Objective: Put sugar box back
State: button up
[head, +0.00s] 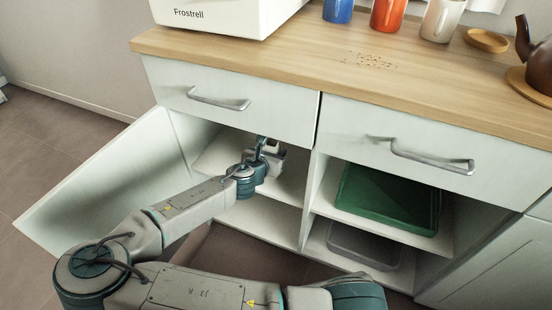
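My gripper (270,152) is inside the left compartment of the cabinet, just above the upper shelf (222,160) and under the left drawer front. It is small and partly hidden by my wrist, so I cannot tell whether its fingers are open or shut. I cannot make out a sugar box; a pale grey shape at the gripper may be part of the hand or something beside it. The left cabinet door (105,185) stands wide open.
The right compartment holds a green tray (388,200) above a grey tray (362,246). Both drawers are shut. On the wooden counter (300,62) stand a white Frostrell appliance (220,14), blue, red and cream mugs (438,20), a wooden dish (487,40), a brown kettle (540,68) and scattered brown bits.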

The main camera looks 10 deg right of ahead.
jog(key=f+b, duration=0.1)
jog(key=w+d+f+b, duration=0.1)
jog(key=f+b, duration=0.1)
jog(key=shift+w+d+f, duration=0.15)
jog(key=shift+w+f, duration=0.15)
jog(key=shift+w, duration=0.1)
jog(key=shift+r, duration=0.1)
jog(key=o, duration=1.1)
jog(key=shift+c, duration=0.2)
